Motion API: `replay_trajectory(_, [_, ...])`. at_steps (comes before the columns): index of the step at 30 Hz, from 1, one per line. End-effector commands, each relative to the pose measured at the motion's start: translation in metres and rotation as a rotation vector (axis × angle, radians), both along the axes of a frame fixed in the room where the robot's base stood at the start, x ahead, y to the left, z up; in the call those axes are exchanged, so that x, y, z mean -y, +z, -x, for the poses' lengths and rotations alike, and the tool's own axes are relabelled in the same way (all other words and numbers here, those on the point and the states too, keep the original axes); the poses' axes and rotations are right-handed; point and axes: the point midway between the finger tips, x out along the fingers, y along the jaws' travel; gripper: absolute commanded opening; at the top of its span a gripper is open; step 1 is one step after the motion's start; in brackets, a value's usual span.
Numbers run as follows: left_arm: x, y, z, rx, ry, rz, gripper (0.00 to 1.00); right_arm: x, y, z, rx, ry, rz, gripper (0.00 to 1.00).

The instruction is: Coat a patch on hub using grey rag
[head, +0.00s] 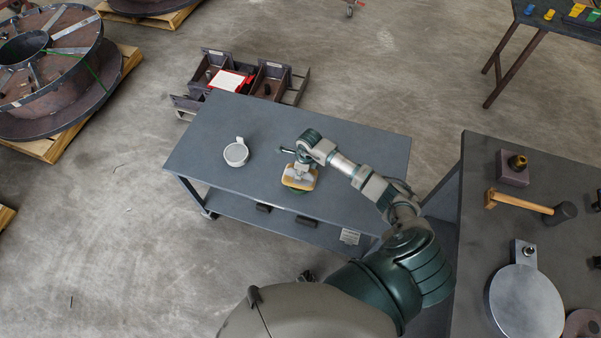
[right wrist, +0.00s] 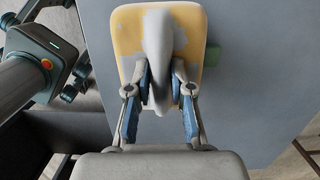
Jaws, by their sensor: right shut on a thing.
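My right gripper (head: 301,168) is over the grey table. In the right wrist view, its fingers (right wrist: 160,88) are shut on the raised grey grip (right wrist: 157,45) of a tan pad (right wrist: 127,38) with grey smudges. The pad also shows in the head view (head: 300,178). I cannot tell whether the grey part is the rag; no separate grey rag is clear. A green piece (right wrist: 212,57) shows partly behind the pad; contact is unclear. A large steel reel stands at the far left, with its round hub (head: 24,47) in the middle. My left gripper is not in view.
The grey table (head: 215,127) holds a pale round dish (head: 236,154) with a tab. Behind it stand open bins (head: 272,77) with a red-and-white item (head: 227,80). A dark bench (head: 480,240) at right carries a mallet (head: 530,204) and a round metal plate (head: 526,303).

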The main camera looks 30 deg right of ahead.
Motion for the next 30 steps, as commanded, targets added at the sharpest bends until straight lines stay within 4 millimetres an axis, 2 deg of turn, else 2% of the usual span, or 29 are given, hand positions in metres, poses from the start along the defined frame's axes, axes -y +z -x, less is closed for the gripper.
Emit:
replay_trajectory(1, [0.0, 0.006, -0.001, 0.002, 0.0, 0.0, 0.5, 0.0, 0.008, -0.001, 0.002, 0.001, 0.001, 0.0])
replay_trajectory(14, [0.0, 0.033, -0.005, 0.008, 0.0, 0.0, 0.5, 0.0, 0.044, -0.001, 0.001, 0.0, 0.001, 0.0])
replay_trajectory(30, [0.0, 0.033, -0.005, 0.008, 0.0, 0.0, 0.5, 0.0, 0.045, 0.0, 0.001, 0.0, 0.001, 0.0])
